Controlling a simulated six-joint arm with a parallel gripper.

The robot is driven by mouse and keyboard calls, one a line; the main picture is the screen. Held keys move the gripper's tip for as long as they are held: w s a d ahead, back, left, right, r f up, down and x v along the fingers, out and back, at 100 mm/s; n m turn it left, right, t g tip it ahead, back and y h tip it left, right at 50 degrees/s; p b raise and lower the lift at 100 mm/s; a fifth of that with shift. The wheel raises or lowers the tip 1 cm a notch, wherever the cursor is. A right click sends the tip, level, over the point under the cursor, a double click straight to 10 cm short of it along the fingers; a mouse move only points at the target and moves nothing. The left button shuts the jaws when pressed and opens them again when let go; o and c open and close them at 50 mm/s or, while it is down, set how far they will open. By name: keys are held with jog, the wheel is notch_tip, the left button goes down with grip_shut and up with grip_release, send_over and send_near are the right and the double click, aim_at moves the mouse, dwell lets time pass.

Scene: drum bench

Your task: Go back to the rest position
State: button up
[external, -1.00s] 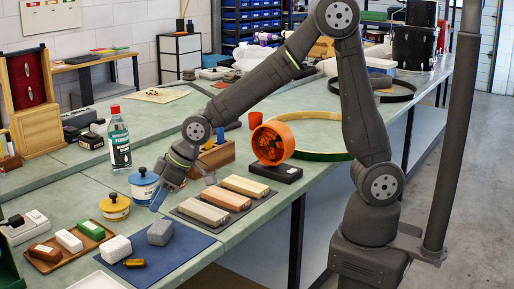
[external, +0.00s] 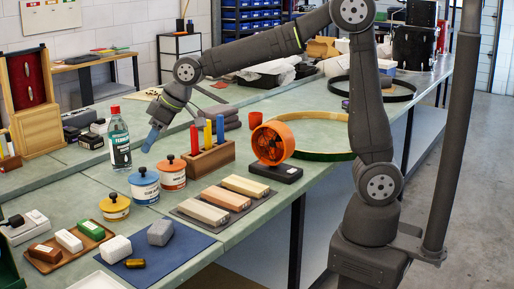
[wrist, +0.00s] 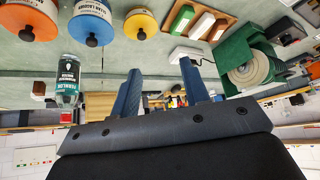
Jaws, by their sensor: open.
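My gripper (external: 152,137) is raised above the bench, behind the lidded tins and to the right of the clear bottle (external: 119,138). In the wrist view its two blue fingers (wrist: 163,98) are spread apart with nothing between them. The blue-lidded tin (external: 144,186), the orange-lidded tin (external: 171,174) and the yellow-lidded tin (external: 114,207) stand upright on the bench (external: 245,235), apart from the gripper.
A wooden block with coloured cylinders (external: 208,158) stands right of the tins. An orange round fan-like thing (external: 272,143) is beyond it. Several bars lie on a grey mat (external: 184,214). A blue mat (external: 178,250) holds blocks at the front.

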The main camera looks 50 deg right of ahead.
jog(key=shift+m+h, duration=0.3)
jog(key=shift+m, duration=0.3)
jog(key=w+d, duration=0.3)
jog(key=w, duration=0.1)
jog(key=shift+w+d+r, duration=0.15)
jog(key=shift+d, duration=0.25)
jog(key=s+a+f+n+y, duration=0.1)
jog(key=s+a+n, duration=0.2)
jog(key=s+a, duration=0.6)
notch_tip(320, 180, down, 8)
jog(key=s, duration=0.2)
jog(key=shift+d+g, duration=0.3)
jog(key=shift+d, duration=0.05)
jog(key=shift+f, duration=0.1)
